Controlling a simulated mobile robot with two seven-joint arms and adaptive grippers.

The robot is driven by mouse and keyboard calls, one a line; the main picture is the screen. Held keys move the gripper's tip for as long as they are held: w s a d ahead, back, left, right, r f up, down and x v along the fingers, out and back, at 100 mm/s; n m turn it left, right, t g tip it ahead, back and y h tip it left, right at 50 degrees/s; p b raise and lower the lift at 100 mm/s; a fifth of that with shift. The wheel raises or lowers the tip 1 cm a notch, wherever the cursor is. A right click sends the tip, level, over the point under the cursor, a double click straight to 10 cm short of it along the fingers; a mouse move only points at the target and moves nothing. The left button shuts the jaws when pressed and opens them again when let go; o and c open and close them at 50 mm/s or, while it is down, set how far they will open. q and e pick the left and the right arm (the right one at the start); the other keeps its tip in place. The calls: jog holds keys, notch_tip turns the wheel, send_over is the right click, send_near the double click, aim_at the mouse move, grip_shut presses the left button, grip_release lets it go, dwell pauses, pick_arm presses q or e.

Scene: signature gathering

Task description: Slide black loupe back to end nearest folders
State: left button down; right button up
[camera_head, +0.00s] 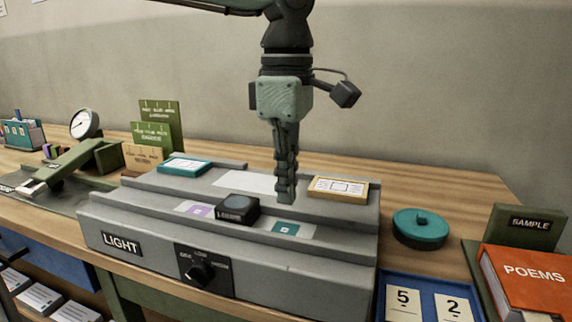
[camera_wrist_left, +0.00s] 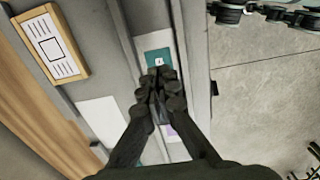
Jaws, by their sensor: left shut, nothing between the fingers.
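The black loupe (camera_head: 238,208) sits in the front channel of the grey light box (camera_head: 130,240), between a purple card (camera_head: 201,211) and a teal card (camera_head: 285,228). My left gripper (camera_head: 287,198) points down, shut and empty, to the right of the loupe and above the box, apart from it. In the left wrist view the shut fingers (camera_wrist_left: 160,78) overlap the teal card (camera_wrist_left: 158,57) and mostly hide the loupe. Green upright folder-like sheets (camera_head: 160,125) stand behind the box at left. My right gripper is not in view.
A teal-framed card (camera_head: 184,166) and a wood-framed card (camera_head: 338,188) lie on the box's back ledge. A knob (camera_head: 200,272) is on its front. A round teal object (camera_head: 420,228), a blue number tray (camera_head: 428,285) and a red book (camera_head: 525,280) are at right.

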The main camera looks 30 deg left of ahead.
aim_at(263, 226)
pick_arm(q)
jog(key=f, duration=0.5)
jog(key=shift+a, duration=0.25)
jog(key=shift+s+a+r+p, duration=0.1)
jog(key=shift+s+a+p, duration=0.1)
jog(key=shift+a, duration=0.4)
jog(key=shift+s+a+p, duration=0.1)
jog(key=shift+a+p, duration=0.05)
jog(key=shift+a, duration=1)
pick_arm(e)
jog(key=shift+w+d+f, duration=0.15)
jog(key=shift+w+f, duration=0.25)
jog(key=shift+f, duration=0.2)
